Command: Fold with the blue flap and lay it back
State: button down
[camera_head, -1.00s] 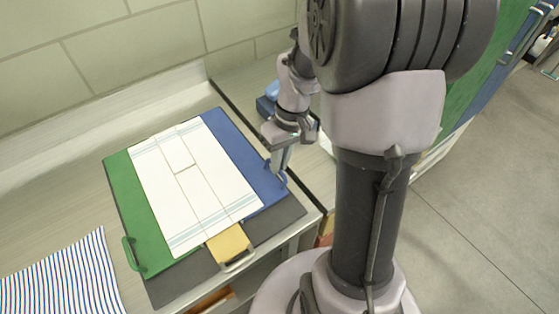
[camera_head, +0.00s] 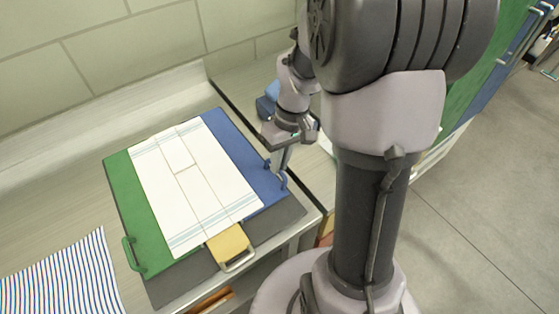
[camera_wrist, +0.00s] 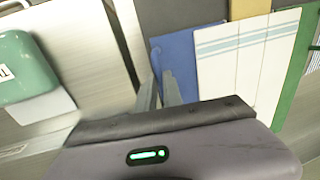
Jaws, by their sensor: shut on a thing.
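The blue flap (camera_head: 250,160) lies flat on the right side of the folding board, partly under a white cloth (camera_head: 190,180) with pale blue stripes. My gripper (camera_head: 280,170) points down at the blue flap's outer right edge and is shut on its handle (camera_head: 285,180). In the wrist view, the two fingers of my gripper (camera_wrist: 159,88) are at the edge of the blue flap (camera_wrist: 186,48); the grip itself is partly hidden. The green flap (camera_head: 135,210) lies flat at the left, and the yellow flap (camera_head: 231,244) shows below the cloth.
The board's dark grey base (camera_head: 275,222) lies on the counter near its front edge. A striped cloth (camera_head: 65,280) lies at the lower left. A blue object (camera_head: 267,103) stands behind my gripper. A dark gap runs along the counter right of the board.

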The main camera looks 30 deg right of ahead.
dwell(0.4)
jog(key=shift+a+r+h+p, duration=0.4)
jog(key=shift+r+h+p, duration=0.15)
jog(key=shift+r, duration=0.25)
jog(key=a+r+h+p, duration=0.3)
jog(key=a+r+h, duration=0.15)
jog(key=a, duration=0.35)
jog(key=a+r+h+p, duration=0.3)
jog(key=a+h, duration=0.3)
jog(key=a, duration=0.2)
jog(key=s+a+f+h+p, duration=0.1)
jog(key=a+f+h+p, duration=0.2)
jog(key=a, duration=0.4)
jog(key=shift+a, duration=0.35)
jog(key=shift+f, duration=0.15)
jog(key=c, duration=1.5)
grip_release()
